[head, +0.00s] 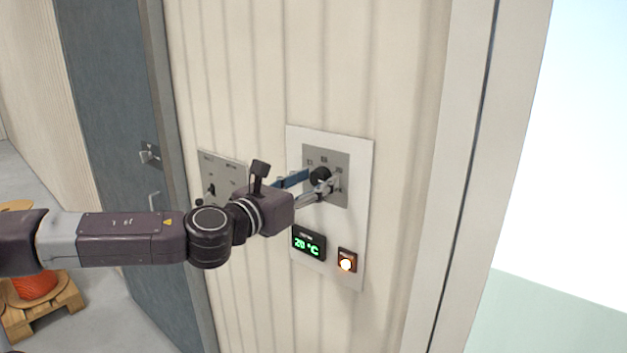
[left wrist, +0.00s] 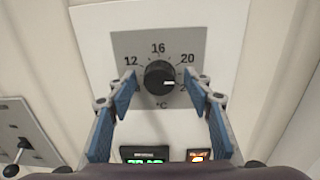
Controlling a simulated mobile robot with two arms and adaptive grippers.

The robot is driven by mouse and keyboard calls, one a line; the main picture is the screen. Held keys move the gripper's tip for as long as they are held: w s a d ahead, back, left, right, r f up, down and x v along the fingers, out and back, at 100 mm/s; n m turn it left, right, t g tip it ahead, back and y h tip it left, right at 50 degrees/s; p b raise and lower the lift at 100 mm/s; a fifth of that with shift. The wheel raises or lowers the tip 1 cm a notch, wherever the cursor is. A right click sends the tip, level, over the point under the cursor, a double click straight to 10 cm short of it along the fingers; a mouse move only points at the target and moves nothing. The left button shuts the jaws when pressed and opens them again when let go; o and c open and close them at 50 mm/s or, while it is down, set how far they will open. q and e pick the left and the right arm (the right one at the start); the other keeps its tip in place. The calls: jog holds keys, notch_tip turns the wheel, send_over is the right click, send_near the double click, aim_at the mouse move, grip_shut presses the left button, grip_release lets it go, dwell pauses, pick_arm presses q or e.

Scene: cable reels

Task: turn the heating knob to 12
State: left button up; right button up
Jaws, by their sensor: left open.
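The heating knob (left wrist: 160,77) is a round black dial with a white pointer line, on a grey plate (left wrist: 203,42) marked 12, 16 and 20. In the left wrist view its pointer points right, toward the lowest right-hand mark, which is partly hidden by a finger. The knob also shows in the head view (head: 320,175). My left gripper (left wrist: 161,92) is open, with one blue-padded finger on each side of the knob. Gaps show between the pads and the knob. In the head view the left gripper (head: 307,187) reaches the panel from the left. My right gripper is not in view.
A display (head: 308,243) below the knob reads 20 °C in green. A lit orange button (head: 347,261) sits beside it. Another grey panel with a lever (head: 211,189) is to the left. A dark door (head: 112,130) and a cable reel (head: 35,286) stand farther left.

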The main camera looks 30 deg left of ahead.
pick_arm(q)
jog(key=shift+c, duration=0.7)
jog(key=c, duration=1)
